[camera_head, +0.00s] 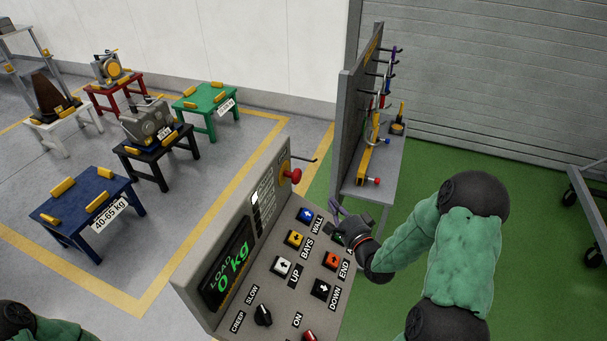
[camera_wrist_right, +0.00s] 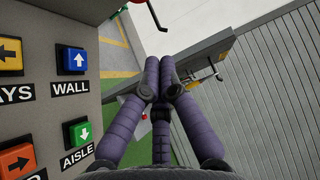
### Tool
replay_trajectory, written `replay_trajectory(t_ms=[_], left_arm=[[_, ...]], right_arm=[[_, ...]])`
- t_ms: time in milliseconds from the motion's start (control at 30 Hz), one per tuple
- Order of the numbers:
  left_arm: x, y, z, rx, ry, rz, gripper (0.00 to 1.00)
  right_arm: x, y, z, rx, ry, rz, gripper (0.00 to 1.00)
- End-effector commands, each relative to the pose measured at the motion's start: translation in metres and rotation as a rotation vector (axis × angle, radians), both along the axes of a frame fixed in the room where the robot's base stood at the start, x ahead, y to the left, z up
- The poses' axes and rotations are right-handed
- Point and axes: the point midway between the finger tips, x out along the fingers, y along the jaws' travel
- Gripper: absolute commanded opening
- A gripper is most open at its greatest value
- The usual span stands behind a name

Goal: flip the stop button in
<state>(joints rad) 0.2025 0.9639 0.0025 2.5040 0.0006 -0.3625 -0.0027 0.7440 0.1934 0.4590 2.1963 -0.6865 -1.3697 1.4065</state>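The stop button (camera_head: 294,175) is a red mushroom head on a yellow plate, on the upright face of the grey control console (camera_head: 205,262), near its upper right end. In the right wrist view a red piece, probably this button (camera_wrist_right: 137,2), is cut by the top edge. My right gripper (camera_head: 338,213) is over the right edge of the console, beside the WALL button and in front of the AISLE button, apart from the stop button. Its purple fingers (camera_wrist_right: 161,62) are drawn together at the tips, with nothing between them. My left gripper is outside the view.
The console has several arrow buttons, such as the blue WALL button (camera_head: 306,214) and orange END button (camera_head: 331,260), and a load display (camera_head: 230,262). A black crank handle (camera_head: 305,159) juts out near the stop button. A grey tool stand (camera_head: 352,120) stands behind.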

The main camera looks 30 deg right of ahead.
Motion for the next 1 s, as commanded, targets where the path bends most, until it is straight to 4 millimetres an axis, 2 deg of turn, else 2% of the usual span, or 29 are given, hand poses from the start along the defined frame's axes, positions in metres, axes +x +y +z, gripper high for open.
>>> replay_trajectory(t_ms=[233, 367, 467, 900, 1000], left_arm=[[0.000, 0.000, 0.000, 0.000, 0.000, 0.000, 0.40], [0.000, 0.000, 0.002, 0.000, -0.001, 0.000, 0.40], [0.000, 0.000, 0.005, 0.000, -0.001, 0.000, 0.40], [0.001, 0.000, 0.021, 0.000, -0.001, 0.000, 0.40], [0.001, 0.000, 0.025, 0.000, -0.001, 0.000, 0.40]], right_arm=[[0.001, 0.000, 0.000, 0.000, 0.000, 0.000, 0.00], [0.008, -0.001, 0.001, -0.001, 0.000, 0.000, 0.00], [0.021, -0.001, 0.001, -0.001, -0.001, 0.003, 0.00], [0.101, -0.007, 0.001, -0.001, -0.001, 0.002, 0.00], [0.112, 0.004, 0.001, 0.001, 0.001, 0.004, 0.00]])
